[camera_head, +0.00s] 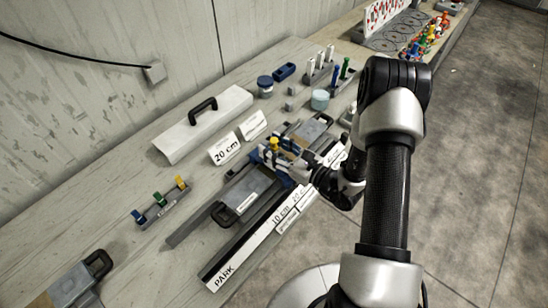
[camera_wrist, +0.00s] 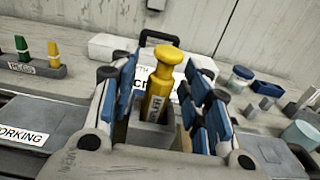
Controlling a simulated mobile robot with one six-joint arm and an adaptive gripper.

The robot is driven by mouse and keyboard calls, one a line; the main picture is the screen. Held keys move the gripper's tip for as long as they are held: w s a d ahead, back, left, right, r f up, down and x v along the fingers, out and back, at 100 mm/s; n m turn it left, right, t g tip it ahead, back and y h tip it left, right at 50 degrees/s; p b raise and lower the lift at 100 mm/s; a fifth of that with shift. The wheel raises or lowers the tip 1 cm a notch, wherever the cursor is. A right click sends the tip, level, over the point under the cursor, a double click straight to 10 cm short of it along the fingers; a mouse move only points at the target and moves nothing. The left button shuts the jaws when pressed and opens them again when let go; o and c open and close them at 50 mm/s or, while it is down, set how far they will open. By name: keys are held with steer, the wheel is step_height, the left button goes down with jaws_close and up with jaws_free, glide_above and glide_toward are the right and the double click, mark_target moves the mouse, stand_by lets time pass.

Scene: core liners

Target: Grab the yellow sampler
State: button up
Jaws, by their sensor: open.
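The yellow sampler (camera_wrist: 157,98) stands nearly upright in a grey holder (camera_wrist: 148,137) in the wrist view, with dark lettering on its side and a round knob on top. It also shows small in the head view (camera_head: 274,144), above the middle of the bench. My gripper (camera_wrist: 160,84) is open, with one blue-padded finger on each side of the sampler. I see a gap at the sampler's left; on the right the finger is close, and I cannot tell whether it touches. The sampler's lower end is hidden in the holder.
A small rack (camera_head: 163,205) with blue, green and yellow pegs stands at the left. A white case (camera_head: 204,126) with a black handle lies behind. A long PARK rail (camera_head: 240,262) runs along the front edge.

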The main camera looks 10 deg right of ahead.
jaws_close()
stand_by(0.5)
